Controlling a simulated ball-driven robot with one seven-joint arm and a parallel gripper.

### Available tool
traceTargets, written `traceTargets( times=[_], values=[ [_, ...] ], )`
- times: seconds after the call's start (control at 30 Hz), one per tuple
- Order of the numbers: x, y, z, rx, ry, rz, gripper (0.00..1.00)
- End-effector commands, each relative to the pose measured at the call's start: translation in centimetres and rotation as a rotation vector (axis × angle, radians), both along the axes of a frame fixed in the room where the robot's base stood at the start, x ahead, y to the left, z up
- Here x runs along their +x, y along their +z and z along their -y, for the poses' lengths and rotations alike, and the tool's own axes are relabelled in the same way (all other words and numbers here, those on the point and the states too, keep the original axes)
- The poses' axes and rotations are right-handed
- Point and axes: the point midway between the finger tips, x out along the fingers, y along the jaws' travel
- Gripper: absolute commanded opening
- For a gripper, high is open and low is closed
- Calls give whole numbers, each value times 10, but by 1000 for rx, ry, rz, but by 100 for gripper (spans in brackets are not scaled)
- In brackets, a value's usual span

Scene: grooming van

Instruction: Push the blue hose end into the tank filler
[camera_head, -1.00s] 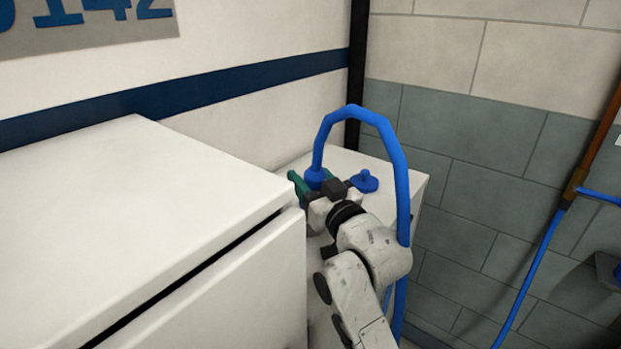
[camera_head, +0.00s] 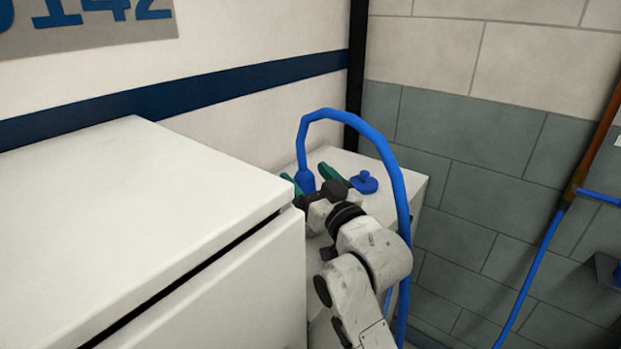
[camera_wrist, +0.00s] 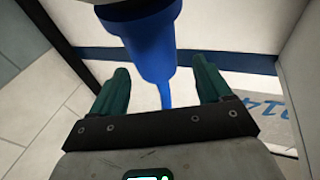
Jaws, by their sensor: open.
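The blue hose end (camera_head: 306,181) stands upright above the white tank top (camera_head: 345,160), with the hose arching up and over to the right. My gripper (camera_head: 311,178) is open, one green finger on each side of the hose end. In the wrist view the hose end (camera_wrist: 150,50) sits between the fingers (camera_wrist: 160,75), with gaps on both sides. A wider blue collar shows at the top edge there. The filler opening is hidden, so I cannot tell how deep the hose end sits. A blue cap (camera_head: 364,182) lies on the tank top, right of my gripper.
A large white cabinet (camera_head: 130,210) stands close on the left of my arm. The cream wall with a blue stripe (camera_head: 200,91) is behind. A grey tiled wall (camera_head: 480,170) is on the right, with another blue hose (camera_head: 540,260) along it.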

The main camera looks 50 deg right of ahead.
Motion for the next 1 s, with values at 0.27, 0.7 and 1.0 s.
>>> traceTargets(
  times=[0.27, 0.7, 1.0],
  values=[
    [15, -86, 2, 62, 12, -167, 78],
    [-57, -53, -22, 32, 8, -76, 78],
    [-96, -25, -34, 8, 2, -16, 78]
  ],
)
